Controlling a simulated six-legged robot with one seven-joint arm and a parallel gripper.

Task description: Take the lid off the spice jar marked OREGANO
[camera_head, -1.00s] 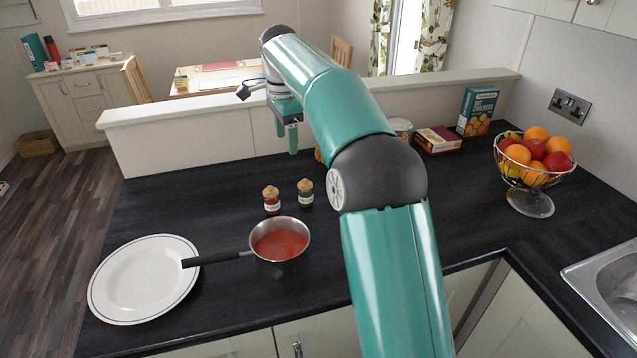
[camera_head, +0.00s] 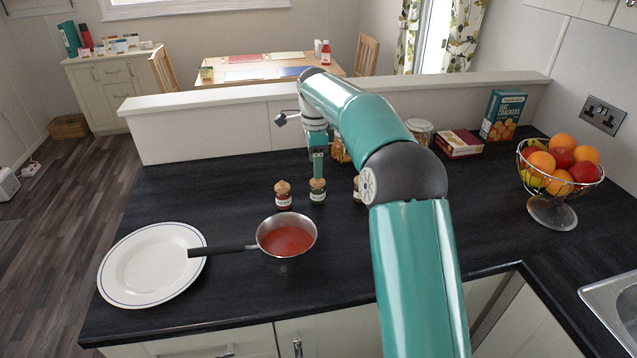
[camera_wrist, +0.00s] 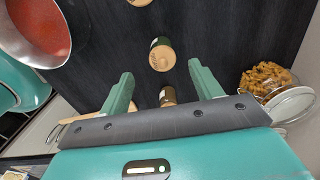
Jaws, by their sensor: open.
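In the head view a small jar with red contents (camera_head: 283,196), one with green contents (camera_head: 317,192) and a third jar (camera_head: 357,188) stand in a row on the dark worktop. All look capped with wooden lids. The labels are too small to read, so I cannot tell which says OREGANO. My gripper (camera_head: 317,168) hangs by the green jar's lid. In the wrist view my gripper (camera_wrist: 161,76) is open and empty. The green jar (camera_wrist: 162,56) shows just beyond the fingertips, and a brown jar (camera_wrist: 168,96) shows between the fingers. My arm partly hides the third jar in the head view.
A saucepan of red sauce (camera_head: 287,240) stands in front of the jars, its handle over a white plate (camera_head: 130,265). A pasta jar (camera_wrist: 268,78), a cracker box (camera_head: 502,115) and a fruit basket (camera_head: 555,175) stand right. A low ledge (camera_head: 200,140) runs behind.

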